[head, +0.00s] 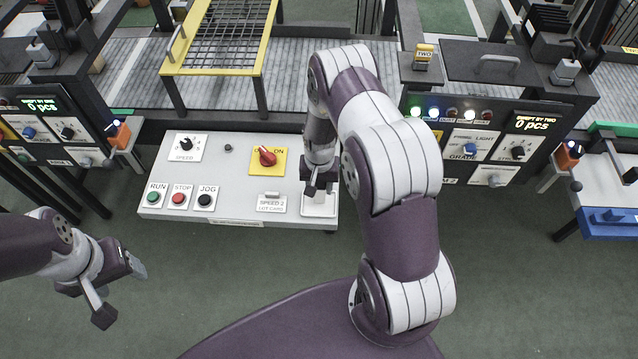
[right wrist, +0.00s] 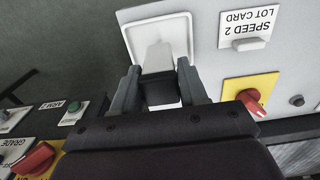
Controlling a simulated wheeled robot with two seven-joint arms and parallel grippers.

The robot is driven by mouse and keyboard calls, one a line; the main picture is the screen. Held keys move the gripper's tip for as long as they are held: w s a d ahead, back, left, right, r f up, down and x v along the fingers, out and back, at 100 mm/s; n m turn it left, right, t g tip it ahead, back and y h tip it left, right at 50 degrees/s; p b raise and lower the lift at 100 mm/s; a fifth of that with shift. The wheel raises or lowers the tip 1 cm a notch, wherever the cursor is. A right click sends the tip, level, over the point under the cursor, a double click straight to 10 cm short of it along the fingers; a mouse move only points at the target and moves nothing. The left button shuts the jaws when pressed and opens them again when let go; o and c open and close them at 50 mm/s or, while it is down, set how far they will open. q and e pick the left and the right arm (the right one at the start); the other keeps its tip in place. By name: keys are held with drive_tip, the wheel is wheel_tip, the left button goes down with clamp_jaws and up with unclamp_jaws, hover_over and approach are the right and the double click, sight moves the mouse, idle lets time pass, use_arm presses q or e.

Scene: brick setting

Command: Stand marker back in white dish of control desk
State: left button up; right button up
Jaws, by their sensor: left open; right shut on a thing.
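The control desk (head: 240,185) is a pale panel with knobs and buttons. Its white dish (head: 319,211) is at the near right corner and also shows in the right wrist view (right wrist: 137,33). My right gripper (head: 318,190) is over the dish, pointing down. In the right wrist view it is shut on the marker (right wrist: 158,58), whitish at one end and black between the fingers. The marker's end overlaps the dish; whether it touches the bottom cannot be told. In the head view the marker is not clearly seen. My left gripper (head: 121,290) is open and empty over the floor.
Beside the dish is a SPEED 2 lot card in a holder (head: 272,203). A red rotary switch on a yellow plate (head: 267,160) is behind it. RUN, STOP and JOG buttons (head: 179,198) are at the left. A conveyor (head: 310,85) runs behind the desk.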

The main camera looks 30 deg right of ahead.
drive_tip(key=shift+s+a+f, duration=0.15)
drive_tip(key=shift+f, duration=0.6)
drive_tip(key=o, duration=0.8)
drive_tip(key=shift+r, duration=0.1)
drive_tip(key=shift+o, duration=0.2)
